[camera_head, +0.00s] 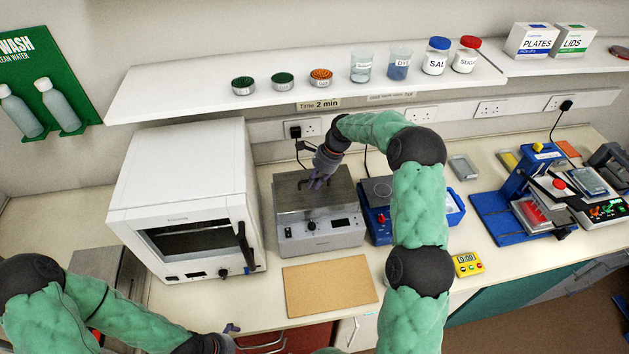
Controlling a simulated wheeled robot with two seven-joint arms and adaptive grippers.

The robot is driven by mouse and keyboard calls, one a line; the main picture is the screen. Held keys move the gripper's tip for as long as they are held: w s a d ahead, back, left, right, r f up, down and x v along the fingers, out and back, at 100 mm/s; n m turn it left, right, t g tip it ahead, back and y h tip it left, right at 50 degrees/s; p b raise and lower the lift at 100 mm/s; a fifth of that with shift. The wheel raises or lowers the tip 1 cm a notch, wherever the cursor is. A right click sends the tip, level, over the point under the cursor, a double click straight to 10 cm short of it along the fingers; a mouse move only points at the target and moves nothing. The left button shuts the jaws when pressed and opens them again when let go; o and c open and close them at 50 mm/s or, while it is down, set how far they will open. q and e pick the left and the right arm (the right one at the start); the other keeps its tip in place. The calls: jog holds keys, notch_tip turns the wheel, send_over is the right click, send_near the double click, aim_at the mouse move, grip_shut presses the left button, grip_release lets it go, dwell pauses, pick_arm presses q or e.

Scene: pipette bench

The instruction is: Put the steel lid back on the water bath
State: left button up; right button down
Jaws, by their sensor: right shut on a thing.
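The water bath (320,240) is a grey steel box with a dial and a small display on its front, standing on the bench right of the white oven. The steel lid (294,197) is a flat dark plate over the top of the bath, and it looks level and lined up with the rim. I cannot tell whether a small gap is left under it. My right gripper (318,183) reaches down from above and is shut on the lid near its middle; the fingers hide the grip point. My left gripper (232,328) is low at the front edge, too small to read.
A white oven (187,200) stands close on the left. A blue device (377,222) is close on the right, partly behind my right arm. A tan board (330,289) lies in front, with a yellow timer (467,263) to its right. A shelf (200,88) runs above.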

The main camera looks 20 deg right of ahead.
jog(key=c, duration=1.2)
grip_release()
jog(key=shift+r, duration=0.4)
jog(key=p+v, duration=0.4)
jog(key=v, duration=0.1)
jog(key=shift+r, duration=0.2)
jog(key=s+d, duration=0.3)
jog(key=d, duration=0.8)
jog(key=shift+d+f, duration=0.3)
jog(key=shift+f, duration=0.1)
